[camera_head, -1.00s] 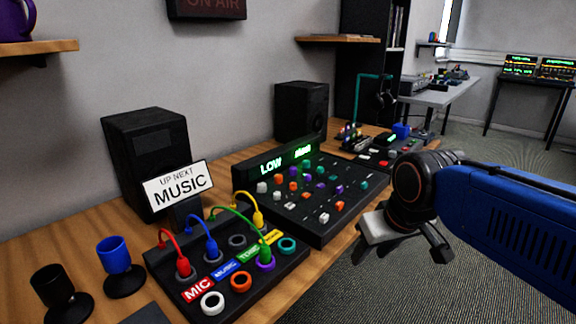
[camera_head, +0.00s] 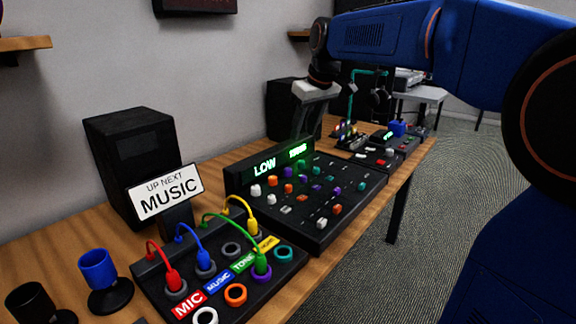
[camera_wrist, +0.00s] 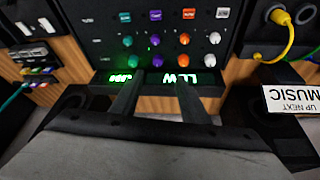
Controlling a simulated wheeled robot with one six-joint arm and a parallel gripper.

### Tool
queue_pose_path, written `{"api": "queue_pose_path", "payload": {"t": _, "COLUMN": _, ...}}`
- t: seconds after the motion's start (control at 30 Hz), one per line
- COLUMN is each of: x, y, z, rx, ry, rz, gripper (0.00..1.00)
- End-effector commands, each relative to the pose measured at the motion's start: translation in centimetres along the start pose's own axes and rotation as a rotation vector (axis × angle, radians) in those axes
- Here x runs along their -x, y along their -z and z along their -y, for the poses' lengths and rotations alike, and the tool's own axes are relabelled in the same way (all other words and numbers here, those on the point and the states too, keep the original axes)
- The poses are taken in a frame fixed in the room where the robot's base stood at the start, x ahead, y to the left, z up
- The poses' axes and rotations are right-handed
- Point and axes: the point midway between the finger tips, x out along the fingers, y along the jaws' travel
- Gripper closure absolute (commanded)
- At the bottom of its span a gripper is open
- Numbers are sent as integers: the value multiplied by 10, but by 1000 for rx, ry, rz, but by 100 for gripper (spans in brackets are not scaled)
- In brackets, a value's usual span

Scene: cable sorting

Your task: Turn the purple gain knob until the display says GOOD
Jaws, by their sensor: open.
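A black mixer panel (camera_head: 330,215) stands on the table with rows of coloured knobs. Its raised display (camera_head: 264,165) glows green and reads LOW, with a second word too blurred to read. Several knobs are purple, one of them (camera_head: 304,174) in the row near the display; I cannot tell which is gain. The wrist view shows a purple knob (camera_wrist: 157,60) in the row nearest the display and another purple knob (camera_wrist: 155,16) beyond it. My gripper (camera_wrist: 158,95) is open and empty, its fingers apart over the display strip, which appears upside down. It touches no knob.
A patch panel (camera_head: 190,290) with coloured cables stands at the front left, beside the UP NEXT MUSIC sign (camera_head: 165,190). Black speakers (camera_head: 130,150) stand along the wall. More gear lies beyond the mixer. A narrow table strip is free along the front edge.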

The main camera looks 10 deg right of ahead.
Motion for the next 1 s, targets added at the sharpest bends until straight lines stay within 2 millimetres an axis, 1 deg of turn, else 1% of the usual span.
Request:
{"api": "queue_pose_path", "payload": {"t": 0.03, "x": -2, "y": 8, "z": -2, "rx": 8, "ry": 3, "rz": 1, "gripper": 59}}
{"api": "queue_pose_path", "payload": {"t": 0.13, "x": -3, "y": 16, "z": -4, "rx": 18, "ry": 6, "rz": 0, "gripper": 59}}
{"api": "queue_pose_path", "payload": {"t": 0.27, "x": -9, "y": 18, "z": -5, "rx": 21, "ry": 7, "rz": 1, "gripper": 59}}
{"api": "queue_pose_path", "payload": {"t": 0.37, "x": -19, "y": 18, "z": -4, "rx": 21, "ry": 7, "rz": 1, "gripper": 59}}
{"api": "queue_pose_path", "payload": {"t": 1.0, "x": -130, "y": 17, "z": -4, "rx": 20, "ry": 7, "rz": 2, "gripper": 59}}
